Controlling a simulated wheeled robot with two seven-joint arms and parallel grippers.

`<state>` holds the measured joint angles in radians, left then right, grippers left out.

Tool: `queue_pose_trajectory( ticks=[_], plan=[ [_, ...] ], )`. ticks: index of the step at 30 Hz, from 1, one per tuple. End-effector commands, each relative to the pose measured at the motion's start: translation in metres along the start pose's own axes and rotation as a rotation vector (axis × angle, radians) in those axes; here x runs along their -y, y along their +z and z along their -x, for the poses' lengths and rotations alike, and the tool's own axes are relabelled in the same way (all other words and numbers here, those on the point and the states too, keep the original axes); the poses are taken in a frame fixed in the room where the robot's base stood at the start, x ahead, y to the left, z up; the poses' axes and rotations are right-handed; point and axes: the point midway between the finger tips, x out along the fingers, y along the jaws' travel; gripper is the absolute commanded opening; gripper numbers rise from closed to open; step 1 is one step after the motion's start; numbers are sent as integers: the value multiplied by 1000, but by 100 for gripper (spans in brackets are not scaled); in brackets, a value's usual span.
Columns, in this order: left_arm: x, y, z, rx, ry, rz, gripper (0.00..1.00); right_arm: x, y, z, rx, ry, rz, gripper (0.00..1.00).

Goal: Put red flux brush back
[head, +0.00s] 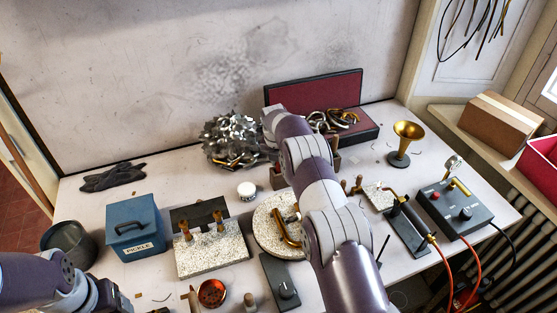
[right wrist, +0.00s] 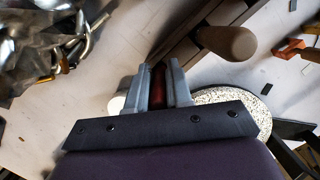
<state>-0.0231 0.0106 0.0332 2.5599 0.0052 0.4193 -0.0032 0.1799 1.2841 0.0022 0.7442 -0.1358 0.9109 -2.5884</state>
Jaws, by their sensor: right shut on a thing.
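My right gripper (right wrist: 158,88) is shut on the red flux brush (right wrist: 158,84) in the right wrist view. Only a short red length of the brush shows between the fingers. In the head view my right arm covers the brush and much of the rack (head: 278,182). My left arm shows at the lower left, its gripper out of the picture.
A scrap metal heap (head: 232,140) lies left of the rack. A white jar (head: 246,190) and a round speckled disc (head: 264,224) are close by. An open dark red case (head: 320,92) stands behind. A torch stand (head: 408,232) and brass horn bell (head: 407,134) are at right.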

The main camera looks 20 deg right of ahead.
Motion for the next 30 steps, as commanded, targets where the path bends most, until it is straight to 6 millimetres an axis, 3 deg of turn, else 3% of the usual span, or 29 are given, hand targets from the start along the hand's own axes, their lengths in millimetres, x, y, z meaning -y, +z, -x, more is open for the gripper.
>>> queue_pose_trajectory(
  ticks=[1,3,14,22,24,30],
  plan=[
    [0,0,-1,0,0,0,68,0,0,-1,1,0,0,30],
    [0,0,-1,0,0,0,68,0,0,0,1,1,0,45],
    [0,0,-1,0,0,0,68,-1,1,7,3,2,0,45],
    [0,2,-12,0,0,0,68,-1,1,60,4,2,-1,45],
    [0,0,2,1,0,0,68,0,2,84,3,2,-1,45],
    [0,-2,17,0,0,0,68,0,2,115,2,1,-1,45]
  ],
)
